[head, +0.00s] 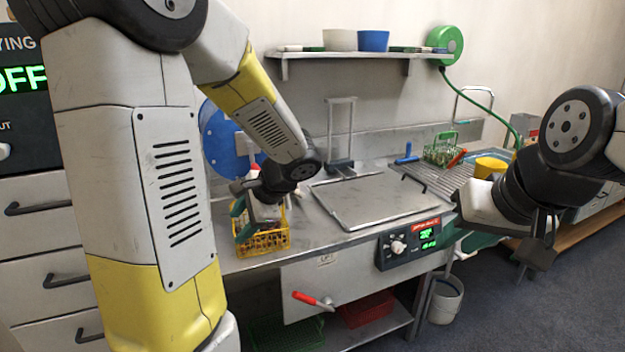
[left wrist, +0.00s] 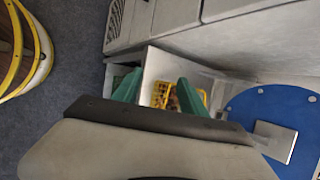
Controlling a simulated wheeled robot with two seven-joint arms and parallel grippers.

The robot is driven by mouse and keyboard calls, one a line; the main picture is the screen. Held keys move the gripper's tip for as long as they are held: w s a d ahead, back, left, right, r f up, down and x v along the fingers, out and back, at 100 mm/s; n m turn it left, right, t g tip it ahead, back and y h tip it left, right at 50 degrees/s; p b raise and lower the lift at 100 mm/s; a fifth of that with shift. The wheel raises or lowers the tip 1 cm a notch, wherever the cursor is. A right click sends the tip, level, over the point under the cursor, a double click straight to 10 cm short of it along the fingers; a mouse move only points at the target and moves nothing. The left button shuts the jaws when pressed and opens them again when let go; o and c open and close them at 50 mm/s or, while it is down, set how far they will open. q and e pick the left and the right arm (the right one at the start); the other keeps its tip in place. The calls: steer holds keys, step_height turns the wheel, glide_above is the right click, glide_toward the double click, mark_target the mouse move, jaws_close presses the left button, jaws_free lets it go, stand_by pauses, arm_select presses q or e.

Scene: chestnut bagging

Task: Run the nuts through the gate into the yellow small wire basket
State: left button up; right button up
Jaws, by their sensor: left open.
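The yellow wire basket (head: 268,243) stands on the steel counter at its left end, below my left gripper. My left gripper (head: 242,222) has green fingers, open and apart, at the basket's left side. In the left wrist view the basket (left wrist: 201,96) shows between and beyond the open fingers (left wrist: 157,92), with brown nuts visible in it. I cannot tell whether the fingers touch the basket. A red-handled lever (head: 313,300) is on the counter's front, under a "LIFT" label. I cannot make out the gate for certain. My right gripper (head: 537,255) hangs over the floor at right, its jaws unclear.
A flat steel lid (head: 370,200) covers the middle of the counter, beside a control box (head: 412,243) with green digits. A green wire basket (head: 440,153) and a yellow tub (head: 490,167) stand at the right. A white bucket (head: 445,303) is on the floor.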

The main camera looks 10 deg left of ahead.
arm_select(q)
steer(key=w+m+t+y, duration=0.45)
steer(key=w+m, duration=0.25)
steer(key=w, duration=0.5)
steer(key=w+d+f+m+t+h, duration=0.2)
steer(key=w+d+m+t, duration=0.6)
steer(key=w+d+m, duration=0.4)
steer(key=x, duration=0.8)
steer(key=shift+s, duration=0.1)
steer(key=shift+c, duration=0.4)
jaws_close()
steer(key=shift+f, duration=0.1)
